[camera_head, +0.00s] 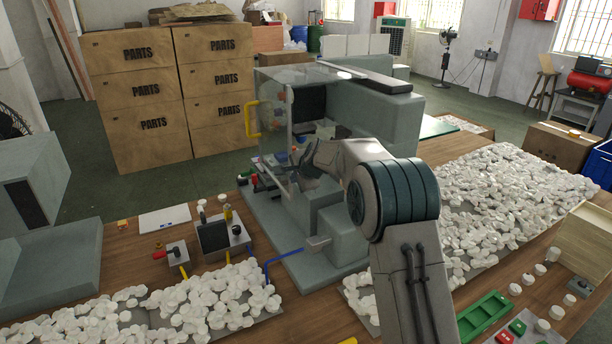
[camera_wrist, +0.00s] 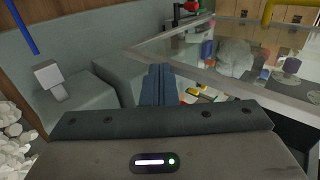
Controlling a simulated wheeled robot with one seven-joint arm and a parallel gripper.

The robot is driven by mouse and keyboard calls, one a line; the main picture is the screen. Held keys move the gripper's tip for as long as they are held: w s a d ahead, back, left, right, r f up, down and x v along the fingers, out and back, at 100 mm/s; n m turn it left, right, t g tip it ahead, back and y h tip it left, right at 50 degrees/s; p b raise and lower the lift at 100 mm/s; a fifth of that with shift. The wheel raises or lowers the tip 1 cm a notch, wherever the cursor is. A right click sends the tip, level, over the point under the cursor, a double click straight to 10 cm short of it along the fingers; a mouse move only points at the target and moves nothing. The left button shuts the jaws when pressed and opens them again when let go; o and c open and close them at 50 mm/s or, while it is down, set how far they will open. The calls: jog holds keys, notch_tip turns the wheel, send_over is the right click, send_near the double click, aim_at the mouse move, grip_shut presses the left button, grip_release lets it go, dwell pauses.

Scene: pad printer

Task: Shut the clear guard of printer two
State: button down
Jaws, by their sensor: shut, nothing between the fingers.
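A grey-green printer (camera_head: 385,108) stands at the middle of the bench; no number on it is legible. Its clear guard (camera_head: 270,97) has a yellow handle (camera_head: 250,119) on its left side. The guard looks swung out from the front, but I cannot tell its exact angle. My gripper (camera_head: 308,160) is at the printer's front opening, shut and empty. In the wrist view, the closed fingertips (camera_wrist: 161,70) are beside the near edge of the clear guard (camera_wrist: 225,78); contact is unclear. The yellow handle (camera_wrist: 284,12) is beyond, at the upper right.
A small control box (camera_head: 213,236) and a white sheet (camera_head: 165,220) lie left of the printer. White parts (camera_head: 215,305) cover trays in front and to the right (camera_head: 500,190). A blue rod (camera_head: 284,254) sticks out at the printer's front. Cardboard boxes (camera_head: 140,120) stand behind.

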jog(key=shift+w+a+r, duration=0.25)
jog(key=shift+w+a, duration=0.25)
